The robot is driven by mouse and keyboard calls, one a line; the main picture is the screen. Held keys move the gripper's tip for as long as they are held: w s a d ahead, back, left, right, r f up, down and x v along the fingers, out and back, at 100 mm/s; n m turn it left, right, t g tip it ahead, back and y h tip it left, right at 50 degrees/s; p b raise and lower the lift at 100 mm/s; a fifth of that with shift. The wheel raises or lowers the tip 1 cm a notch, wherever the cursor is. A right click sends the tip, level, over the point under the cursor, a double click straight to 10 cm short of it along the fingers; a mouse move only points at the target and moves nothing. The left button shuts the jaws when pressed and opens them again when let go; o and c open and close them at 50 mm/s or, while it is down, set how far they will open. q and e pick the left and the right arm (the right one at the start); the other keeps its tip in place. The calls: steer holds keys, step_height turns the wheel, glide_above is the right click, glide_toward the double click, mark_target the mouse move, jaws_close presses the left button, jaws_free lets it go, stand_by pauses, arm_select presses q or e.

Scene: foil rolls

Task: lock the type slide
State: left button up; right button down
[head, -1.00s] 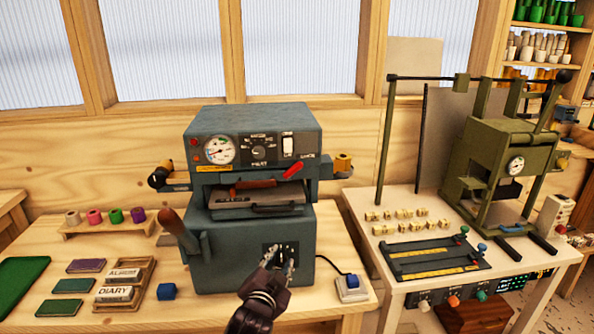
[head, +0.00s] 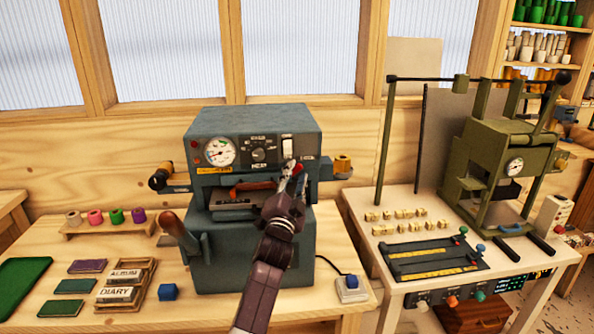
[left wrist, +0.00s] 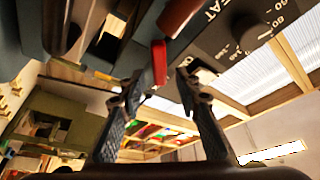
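The grey foil press (head: 255,125) stands on the left bench, with a gauge and dial on its front. The type slide with its brown handle (head: 252,187) sits in the press opening; my arm hides part of it. A small red lever is at the right of the opening; in the left wrist view the lever (left wrist: 158,62) shows between my fingertips. My left gripper (head: 292,172) is in front of this lever. In the left wrist view its two fingers (left wrist: 157,92) are apart, with gaps beside the lever. My right gripper is out of view.
A yellow foil roll (head: 343,164) sticks out at the press's right side. A green press (head: 500,165) stands on the right table.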

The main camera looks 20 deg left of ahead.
arm_select(q)
steer(key=shift+x, duration=0.85)
steer(key=shift+c, duration=0.5)
jaws_close()
